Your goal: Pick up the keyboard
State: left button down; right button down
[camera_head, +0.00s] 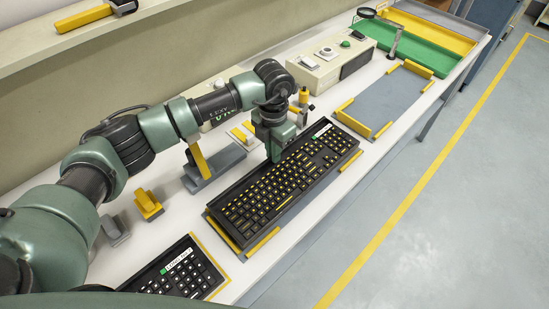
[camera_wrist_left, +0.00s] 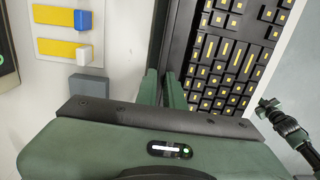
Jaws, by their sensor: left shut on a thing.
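The black keyboard (camera_head: 285,186) with yellow key legends lies in a fixture with yellow corner guides on the white bench. My left gripper (camera_head: 275,154) is at its far long edge, near the middle, pointing down. In the left wrist view, the two green fingers (camera_wrist_left: 163,90) are shut on the rim of the keyboard (camera_wrist_left: 225,62), one on each side. The fingertips are partly hidden by the rim. A dark jointed arm, seemingly my right one, shows small at the right of the left wrist view; its jaws (camera_wrist_left: 266,107) are too small to judge.
Another black keyboard (camera_head: 178,272) with white legends lies at the lower left. An empty grey fixture (camera_head: 388,103) with yellow guides is further along the bench. Beyond it are a green tray (camera_head: 418,50) and a yellow tray (camera_head: 436,32). A control box (camera_head: 322,66) stands at the back.

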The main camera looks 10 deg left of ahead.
pick_arm(q)
notch_tip(320, 180, up, 18)
jog(key=b, duration=0.3)
jog(key=shift+f, duration=0.25)
dwell(1.6)
